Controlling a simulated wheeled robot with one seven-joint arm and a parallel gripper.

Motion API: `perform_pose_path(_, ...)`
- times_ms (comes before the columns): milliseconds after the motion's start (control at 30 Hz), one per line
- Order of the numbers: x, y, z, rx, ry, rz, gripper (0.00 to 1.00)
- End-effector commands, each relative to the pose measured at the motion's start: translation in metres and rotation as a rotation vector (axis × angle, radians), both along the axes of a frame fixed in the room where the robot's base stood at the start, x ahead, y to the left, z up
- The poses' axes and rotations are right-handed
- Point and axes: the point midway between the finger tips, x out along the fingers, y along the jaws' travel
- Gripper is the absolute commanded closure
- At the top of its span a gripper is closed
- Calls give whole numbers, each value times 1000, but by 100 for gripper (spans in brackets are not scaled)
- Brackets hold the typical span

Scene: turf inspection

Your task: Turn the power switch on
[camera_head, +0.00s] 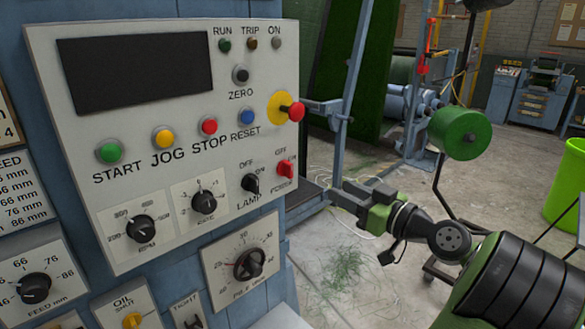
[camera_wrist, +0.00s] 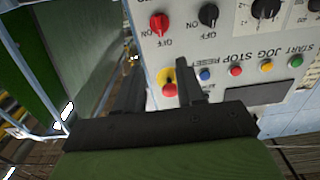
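The power switch (camera_head: 287,168) is a red rotary knob at the lower right of the grey control panel (camera_head: 150,232). OFF is printed above it, and a label below it is hard to read. In the wrist view, which is upside down, the red knob (camera_wrist: 159,23) is at the top, with ON and OFF beside it. I cannot tell for certain which mark it points to. My gripper (camera_head: 340,195) is to the right of the panel, apart from the switch. In the wrist view my gripper (camera_wrist: 162,75) has its fingers apart and nothing between them.
A red emergency stop on a yellow base (camera_head: 283,107) juts out above the switch. The black lamp knob (camera_head: 251,184) is close on its left. The panel display (camera_head: 136,73) is dark. A blue frame post (camera_head: 350,80) stands right of the panel. A green roller (camera_head: 460,133) is farther right.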

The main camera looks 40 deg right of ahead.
Motion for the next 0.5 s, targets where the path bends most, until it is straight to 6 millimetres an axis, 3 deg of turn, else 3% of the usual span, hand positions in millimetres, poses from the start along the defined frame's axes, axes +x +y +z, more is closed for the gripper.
perform_pose_path(500,115,6,2,1,2,8,62)
